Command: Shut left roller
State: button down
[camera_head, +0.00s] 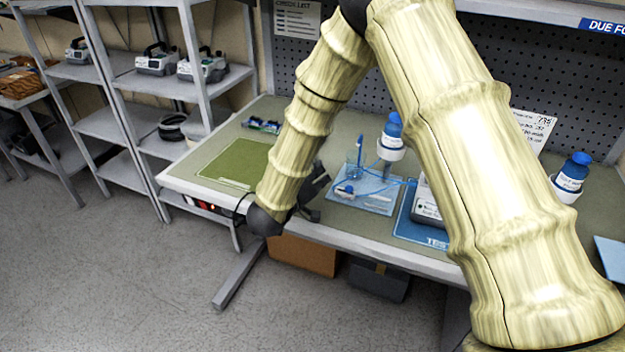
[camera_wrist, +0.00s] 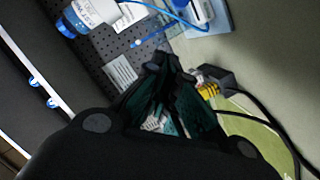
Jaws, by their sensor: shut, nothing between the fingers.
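My gripper (camera_head: 316,187) is at the left end of the light blue tray (camera_head: 378,208), partly hidden by my own arm. In the wrist view my gripper (camera_wrist: 168,68) has its dark fingers together, with nothing held. A blue-capped white bottle (camera_head: 391,138) stands above the tray's back, and blue tubing (camera_head: 400,181) runs from there toward the right. A small white and blue part (camera_head: 345,188) lies on the tray close to the gripper, apart from it. The wrist view shows a similar part (camera_wrist: 201,12) at the top. I cannot tell whether it is the left roller or how its wheel stands.
A pump (camera_head: 427,203) stands on a darker blue mat (camera_head: 416,232), partly behind my arm. A second bottle (camera_head: 571,176) is at the right. A green mat (camera_head: 232,165) lies bare at the left.

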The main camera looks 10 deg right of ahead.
aim_at(349, 189)
jog(key=p+x, duration=0.1)
jog(key=x, duration=0.3)
jog(key=shift+w+d+r, duration=0.1)
jog(key=shift+d, duration=0.1)
jog(key=shift+s+d+f+p, duration=0.2)
jog(key=shift+d+f+p, duration=0.15)
jog(key=shift+f, duration=0.2)
jog(key=shift+s+d+f+p, duration=0.15)
jog(key=shift+d+f+p, duration=0.1)
jog(key=shift+d+f, duration=0.3)
jog(key=shift+s+d+f, duration=0.3)
jog(key=shift+f, duration=0.2)
